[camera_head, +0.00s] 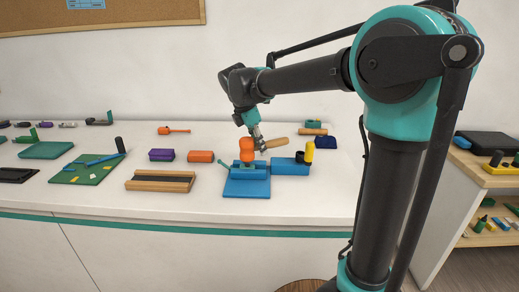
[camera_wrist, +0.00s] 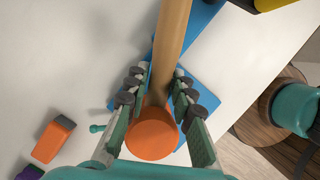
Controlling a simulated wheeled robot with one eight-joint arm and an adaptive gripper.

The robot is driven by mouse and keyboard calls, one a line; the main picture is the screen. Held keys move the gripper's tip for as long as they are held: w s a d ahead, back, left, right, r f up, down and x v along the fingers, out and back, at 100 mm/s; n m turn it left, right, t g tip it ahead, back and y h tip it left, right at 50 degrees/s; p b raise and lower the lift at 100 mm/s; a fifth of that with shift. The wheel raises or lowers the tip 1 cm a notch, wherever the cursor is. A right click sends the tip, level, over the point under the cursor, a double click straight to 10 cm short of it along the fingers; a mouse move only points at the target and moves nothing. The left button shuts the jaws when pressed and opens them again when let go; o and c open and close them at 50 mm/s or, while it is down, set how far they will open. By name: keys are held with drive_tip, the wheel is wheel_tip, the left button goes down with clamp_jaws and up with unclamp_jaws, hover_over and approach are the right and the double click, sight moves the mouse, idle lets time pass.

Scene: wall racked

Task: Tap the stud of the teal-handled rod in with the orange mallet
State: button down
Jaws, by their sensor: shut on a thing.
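My gripper (camera_head: 259,142) is shut on the wooden handle of the orange mallet (camera_head: 247,146), close to its head. In the wrist view the handle (camera_wrist: 172,45) runs between the fingers (camera_wrist: 157,92), and the orange head (camera_wrist: 153,134) fills the near part. The mallet head is upright above the blue fixture (camera_head: 247,188). A teal rod end (camera_head: 225,165) sticks out on the fixture's left; it also shows in the wrist view (camera_wrist: 97,128). The stud is hidden by the mallet head, and I cannot tell whether they touch.
A blue block (camera_head: 290,168) with a yellow cylinder (camera_head: 309,152) stands right of the fixture. An orange block (camera_head: 201,156), a purple block (camera_head: 161,155) and a wooden tray (camera_head: 160,186) lie to the left. Another wooden-handled tool (camera_head: 312,131) lies behind. The front table strip is clear.

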drive_tip(key=shift+r, duration=0.1)
idle(0.3)
drive_tip(key=shift+r, duration=0.65)
drive_tip(key=shift+f, duration=0.1)
wheel_tip(320, 180, down, 3)
drive_tip(key=shift+f, duration=0.15)
drive_tip(key=shift+r, duration=1)
drive_tip(key=shift+r, duration=2.55)
